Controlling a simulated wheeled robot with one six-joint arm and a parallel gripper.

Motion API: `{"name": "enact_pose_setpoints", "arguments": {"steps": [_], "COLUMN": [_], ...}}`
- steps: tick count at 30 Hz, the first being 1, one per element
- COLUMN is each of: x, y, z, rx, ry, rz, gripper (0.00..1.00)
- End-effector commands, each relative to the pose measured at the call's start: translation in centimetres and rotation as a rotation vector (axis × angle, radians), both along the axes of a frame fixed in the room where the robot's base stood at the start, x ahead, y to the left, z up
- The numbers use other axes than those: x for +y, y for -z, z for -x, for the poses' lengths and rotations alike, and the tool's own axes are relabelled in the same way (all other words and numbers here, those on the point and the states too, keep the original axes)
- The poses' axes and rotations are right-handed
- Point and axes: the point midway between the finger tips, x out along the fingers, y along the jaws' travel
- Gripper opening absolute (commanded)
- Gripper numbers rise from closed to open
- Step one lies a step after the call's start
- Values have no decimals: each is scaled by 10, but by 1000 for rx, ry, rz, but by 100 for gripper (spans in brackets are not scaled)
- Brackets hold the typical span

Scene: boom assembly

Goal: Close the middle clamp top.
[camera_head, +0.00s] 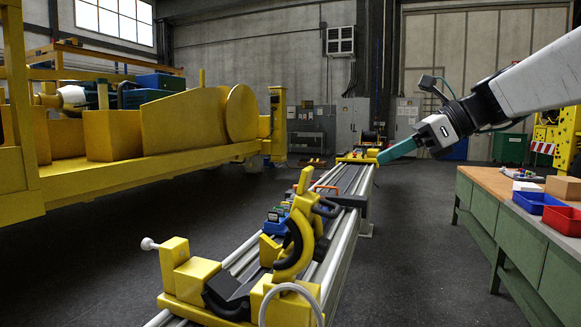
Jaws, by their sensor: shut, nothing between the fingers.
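A yellow clamp stands on the rail bench in the foreground. Its curved, black-lined top (297,240) stands raised and open above the clamp's base (198,275). Another yellow clamp (358,158) sits at the far end of the rails, too small to tell whether its top is open. I cannot tell for sure which clamp is the middle one. My gripper (383,157), with teal fingers, is shut and empty. It appears in the air near the far end of the rails, to the right of and apart from the raised top in the picture.
The silver rail bench (341,250) runs away from me. Blue parts (277,214) sit behind the near clamp. A large yellow boom structure (190,120) stands left. A green workbench (510,235) with a red bin (562,220) and blue bin (537,202) stands right. Floor between is clear.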

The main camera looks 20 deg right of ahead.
Motion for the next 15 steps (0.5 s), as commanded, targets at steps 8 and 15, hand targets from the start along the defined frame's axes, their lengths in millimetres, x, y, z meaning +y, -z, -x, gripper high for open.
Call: {"name": "enact_pose_setpoints", "arguments": {"steps": [8, 15], "x": [24, 61], "y": [13, 40], "z": [-20, -46], "rx": [9, 11], "ry": [10, 10], "rz": [-26, -25], "gripper": [0, 0]}}
